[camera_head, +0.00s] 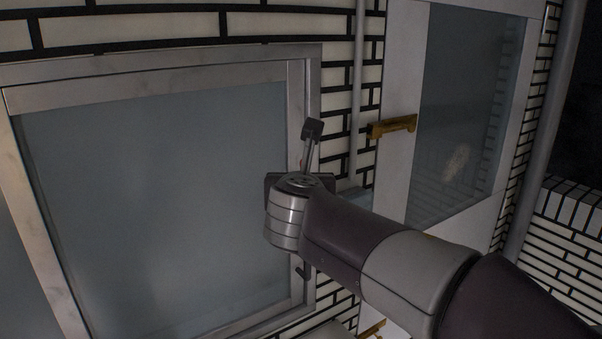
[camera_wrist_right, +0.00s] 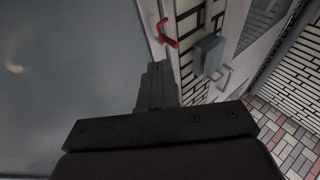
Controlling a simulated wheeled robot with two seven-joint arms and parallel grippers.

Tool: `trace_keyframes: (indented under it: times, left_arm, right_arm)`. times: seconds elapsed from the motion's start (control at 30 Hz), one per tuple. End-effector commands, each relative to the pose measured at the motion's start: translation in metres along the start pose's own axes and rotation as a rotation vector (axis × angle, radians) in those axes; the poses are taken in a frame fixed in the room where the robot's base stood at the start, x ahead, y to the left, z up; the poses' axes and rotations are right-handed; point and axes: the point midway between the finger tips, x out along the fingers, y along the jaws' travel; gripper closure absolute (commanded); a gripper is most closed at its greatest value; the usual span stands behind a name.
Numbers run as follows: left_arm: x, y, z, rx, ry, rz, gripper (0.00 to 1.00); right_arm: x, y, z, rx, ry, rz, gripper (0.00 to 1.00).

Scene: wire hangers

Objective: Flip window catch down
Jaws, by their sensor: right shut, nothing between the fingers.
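The window catch, a small red handle (camera_wrist_right: 166,34), is on the metal window frame (camera_head: 302,100) beside the pane in the right wrist view. It is bent, with its free part reaching towards the brick wall. My right gripper (camera_wrist_right: 157,72) is shut and empty. Its grey fingertips appear just below the catch, with a visible gap; the depth between them is unclear. In the head view my right arm comes in from the lower right and its wrist covers the frame's right side, hiding the fingertips and most or all of the catch. My left gripper is not in view.
A glazed door (camera_head: 400,150) with a brass handle (camera_head: 392,126) stands right of the window. A grey box (camera_wrist_right: 207,52) on the white brick wall (camera_head: 365,80) lies between them, close to my gripper. Vertical pipes run along the wall.

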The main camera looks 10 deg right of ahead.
Motion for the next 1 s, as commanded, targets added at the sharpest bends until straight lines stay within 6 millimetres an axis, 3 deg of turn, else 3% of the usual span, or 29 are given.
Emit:
trace_keyframes:
  times: [0.3, 0.5, 0.7, 1.0]
  left_arm:
    - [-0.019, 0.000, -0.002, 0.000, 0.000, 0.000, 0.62]
    - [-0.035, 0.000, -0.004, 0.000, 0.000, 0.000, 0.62]
    - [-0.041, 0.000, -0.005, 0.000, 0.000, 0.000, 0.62]
    - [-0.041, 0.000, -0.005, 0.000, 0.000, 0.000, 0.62]
  right_arm:
    - [0.068, -0.001, 0.002, -0.001, 0.004, -0.003, 1.00]
    - [0.103, -0.001, 0.009, 0.000, 0.003, -0.001, 1.00]
    - [0.121, -0.001, 0.012, 0.000, 0.002, 0.000, 1.00]
    - [0.123, 0.000, 0.011, 0.001, 0.001, 0.000, 1.00]
